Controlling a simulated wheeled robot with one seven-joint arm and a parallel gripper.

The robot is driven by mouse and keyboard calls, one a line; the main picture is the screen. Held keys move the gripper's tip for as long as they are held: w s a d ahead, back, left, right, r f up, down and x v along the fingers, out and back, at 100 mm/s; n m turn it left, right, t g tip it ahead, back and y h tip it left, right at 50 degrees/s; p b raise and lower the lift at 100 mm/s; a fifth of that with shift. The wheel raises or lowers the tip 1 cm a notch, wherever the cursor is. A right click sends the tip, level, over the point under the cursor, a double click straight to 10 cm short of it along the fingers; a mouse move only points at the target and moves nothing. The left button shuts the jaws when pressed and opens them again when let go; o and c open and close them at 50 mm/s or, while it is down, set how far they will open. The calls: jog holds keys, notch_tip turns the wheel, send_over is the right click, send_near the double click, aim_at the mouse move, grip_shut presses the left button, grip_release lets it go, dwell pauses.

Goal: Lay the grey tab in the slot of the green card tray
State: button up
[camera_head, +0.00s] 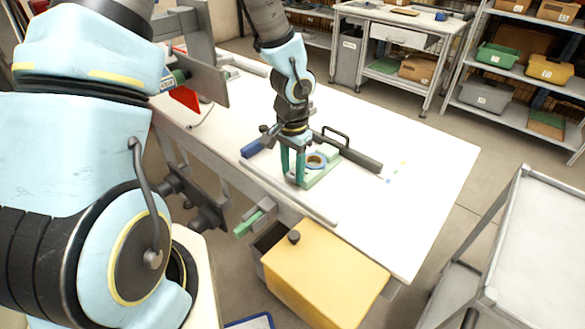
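My gripper (293,178) points down over the white workbench, with two teal fingers a small distance apart. Its fingertips are at the left side of a pale green tray (322,179), which lies on the bench. I cannot make out a grey tab or the tray's slot at this size. Anything thin between the fingers is too small to tell.
A dark bar (362,160) and a black handle (337,136) stand behind the tray. A blue-ended piece (252,148) lies left of my gripper. The bench's right part (425,185) is mostly clear.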

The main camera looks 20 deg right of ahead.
aim_at(292, 174)
jog(key=shift+o, duration=0.6)
jog(key=shift+r+p, duration=0.6)
notch_tip(292, 174, up, 12)
jog(key=a+r+n, duration=0.2)
jog(key=a+n, duration=0.3)
jog(key=a, duration=0.7)
jog(key=w+a+r+n+t, duration=0.1)
jog(key=a+n, duration=0.5)
jog(key=a, duration=0.7)
jog(key=shift+w+a+r+t, duration=0.2)
jog(key=shift+r+t, duration=0.1)
jog(key=shift+r, duration=0.1)
